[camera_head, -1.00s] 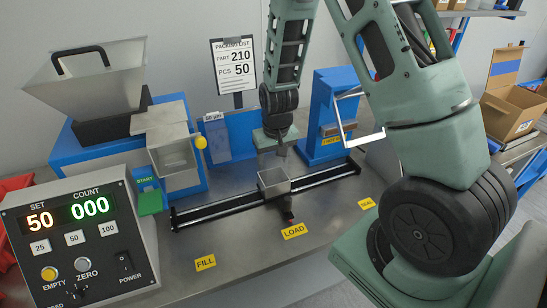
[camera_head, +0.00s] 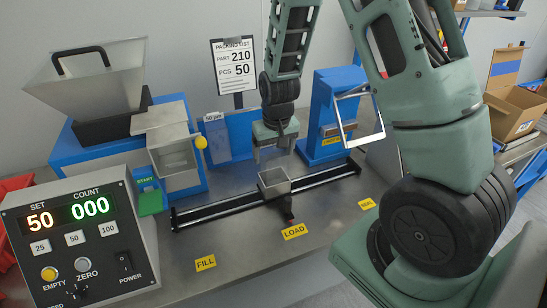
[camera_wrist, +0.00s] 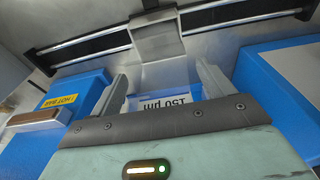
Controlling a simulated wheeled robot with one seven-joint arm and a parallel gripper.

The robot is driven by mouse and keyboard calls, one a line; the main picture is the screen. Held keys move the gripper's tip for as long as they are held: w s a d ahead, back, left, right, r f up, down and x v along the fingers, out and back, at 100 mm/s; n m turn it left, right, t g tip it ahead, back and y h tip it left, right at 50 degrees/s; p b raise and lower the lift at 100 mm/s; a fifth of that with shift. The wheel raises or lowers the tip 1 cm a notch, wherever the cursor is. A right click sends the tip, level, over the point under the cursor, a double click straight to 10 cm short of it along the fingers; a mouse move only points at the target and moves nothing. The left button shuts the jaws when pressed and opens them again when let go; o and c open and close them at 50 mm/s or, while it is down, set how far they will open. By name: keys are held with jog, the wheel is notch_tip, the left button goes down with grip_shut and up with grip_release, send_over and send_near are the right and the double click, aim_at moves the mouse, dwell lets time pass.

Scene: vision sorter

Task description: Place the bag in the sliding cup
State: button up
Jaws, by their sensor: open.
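The sliding cup (camera_head: 274,183) is a small grey open box on the black rail, near the LOAD label. In the wrist view the cup (camera_wrist: 155,42) is at the top centre, beyond my fingertips. My gripper (camera_head: 274,153) hangs just behind and above the cup, its two fingers apart with nothing seen between them. In the wrist view my gripper (camera_wrist: 160,85) is open above a blue unit with a white thickness label (camera_wrist: 160,102). I cannot make out a bag in either view.
The rail (camera_head: 230,207) crosses the bench. A blue sealer (camera_head: 325,125) stands right of my gripper, a blue labelled box (camera_head: 217,140) to its left. A hopper (camera_head: 95,80) and control box (camera_head: 80,240) are at left. The front bench is mostly clear.

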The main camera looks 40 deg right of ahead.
notch_tip(320, 180, up, 9)
jog(key=s, duration=0.1)
jog(key=s+a+r+n+y, duration=0.15)
jog(key=s+a, duration=0.25)
jog(key=a, duration=0.4)
jog(key=s+a+r+n, duration=0.2)
jog(key=s+a+n, duration=0.1)
jog(key=a, duration=0.4)
jog(key=s+a+r+n, duration=0.1)
jog(key=s+a+n, duration=0.2)
jog(key=s, duration=0.5)
jog(key=s+a+r+n+g, duration=0.1)
jog(key=s+a+n, duration=0.2)
jog(key=s+a, duration=0.3)
jog(key=shift+s+g, duration=0.3)
jog(key=shift+s, duration=0.65)
